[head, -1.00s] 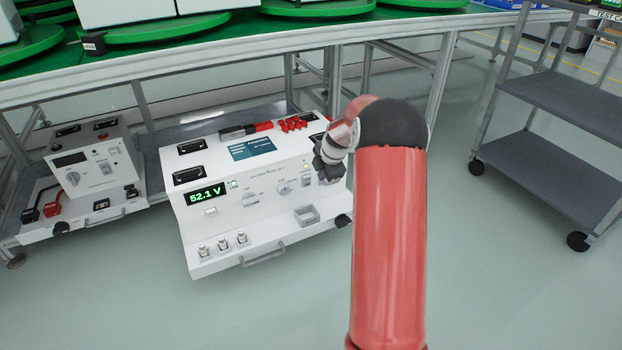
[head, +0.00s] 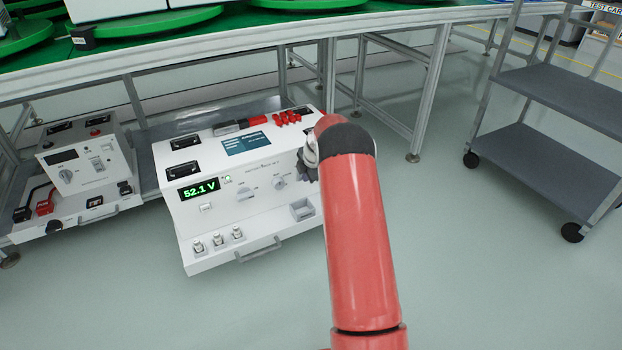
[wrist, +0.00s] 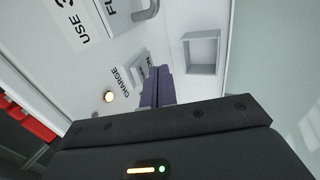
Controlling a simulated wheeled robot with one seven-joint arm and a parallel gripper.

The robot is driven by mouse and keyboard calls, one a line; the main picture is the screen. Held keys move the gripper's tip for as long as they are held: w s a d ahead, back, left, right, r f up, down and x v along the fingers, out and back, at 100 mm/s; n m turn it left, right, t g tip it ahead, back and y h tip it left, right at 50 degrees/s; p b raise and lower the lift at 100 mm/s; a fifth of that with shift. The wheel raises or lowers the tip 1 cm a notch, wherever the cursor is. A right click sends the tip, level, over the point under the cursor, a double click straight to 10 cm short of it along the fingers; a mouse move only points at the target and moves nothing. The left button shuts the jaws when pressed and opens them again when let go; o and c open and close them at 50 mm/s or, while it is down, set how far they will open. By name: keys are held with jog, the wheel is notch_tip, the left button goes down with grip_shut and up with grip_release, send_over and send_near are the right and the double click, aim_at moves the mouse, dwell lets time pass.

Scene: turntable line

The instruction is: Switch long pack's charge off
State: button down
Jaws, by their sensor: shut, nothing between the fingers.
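The long pack (head: 218,222) is a white cabinet with a green 52.1 V readout (head: 198,190), on the low shelf under the bench. In the head view my gripper (head: 303,172) covers the switch and lamp. The switch's tilt is unclear.
A smaller grey unit (head: 83,160) with a dark display stands to the left. A square open tray (wrist: 203,52) sticks out of the panel near my fingers. The knobs (head: 279,183) are left of my gripper. A grey cart (head: 530,160) stands right, with clear floor between.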

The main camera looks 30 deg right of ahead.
jog(key=shift+w+r, duration=0.1)
jog(key=shift+w, duration=0.3)
jog(key=shift+w+r+g+p, duration=0.15)
jog(key=shift+w+g+p, duration=0.3)
jog(key=shift+p, duration=0.15)
jog(key=shift+r, duration=0.15)
jog(key=shift+r, duration=0.65)
